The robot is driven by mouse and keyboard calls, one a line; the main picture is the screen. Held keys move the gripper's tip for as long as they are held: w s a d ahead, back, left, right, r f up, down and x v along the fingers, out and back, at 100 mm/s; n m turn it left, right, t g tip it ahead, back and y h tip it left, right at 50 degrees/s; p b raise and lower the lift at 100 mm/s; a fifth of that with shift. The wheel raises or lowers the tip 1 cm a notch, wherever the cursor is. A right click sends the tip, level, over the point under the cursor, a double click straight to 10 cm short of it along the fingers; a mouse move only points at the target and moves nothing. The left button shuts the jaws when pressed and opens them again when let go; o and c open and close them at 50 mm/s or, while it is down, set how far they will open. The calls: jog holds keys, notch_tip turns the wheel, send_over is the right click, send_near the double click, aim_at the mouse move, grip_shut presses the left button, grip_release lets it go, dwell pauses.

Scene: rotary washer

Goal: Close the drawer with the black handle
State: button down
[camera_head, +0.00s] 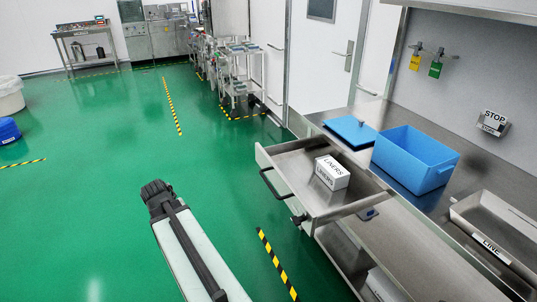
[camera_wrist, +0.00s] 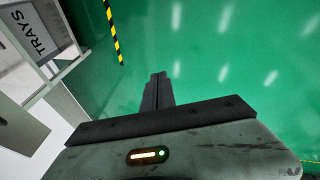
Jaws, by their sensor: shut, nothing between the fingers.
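The drawer (camera_head: 345,207) is pulled out from the steel bench, with its black handle (camera_head: 272,184) on its front face. A white box marked LINERS (camera_head: 332,173) lies in it. My gripper (camera_wrist: 157,78) shows in the wrist view, with its dark fingers together and nothing between them. Green floor shows behind the fingers. In the head view my arm stands left of the drawer, apart from the handle, and I cannot make out the fingers there. The drawer is not recognisable in the wrist view.
A blue bin (camera_head: 412,160) and a blue lid (camera_head: 350,130) are on the bench top. A steel tray (camera_head: 490,232) lies at the right. A box marked TRAYS (camera_wrist: 38,35) sits at the left in the wrist view. Green floor left of the drawer is clear, with striped tape (camera_head: 277,265).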

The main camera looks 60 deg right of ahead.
jog(key=s+d+r+m+h+p, duration=0.1)
jog(key=s+d+r+p, duration=0.25)
jog(key=d+r, duration=0.4)
jog(key=s+d+r+m+h+p, duration=0.15)
jog(key=s+d+r, duration=0.3)
jog(key=d, duration=0.65)
jog(key=m+g+h+p, duration=0.1)
jog(key=m+h+p, duration=0.1)
jog(key=p, duration=0.1)
send_near(271, 176)
jog(key=shift+n+y, duration=0.25)
jog(key=b+x, duration=0.5)
jog(key=b, duration=0.3)
jog(key=shift+d, duration=0.1)
jog(key=shift+r, duration=0.1)
jog(key=shift+d, duration=0.4)
jog(key=shift+a, duration=0.25)
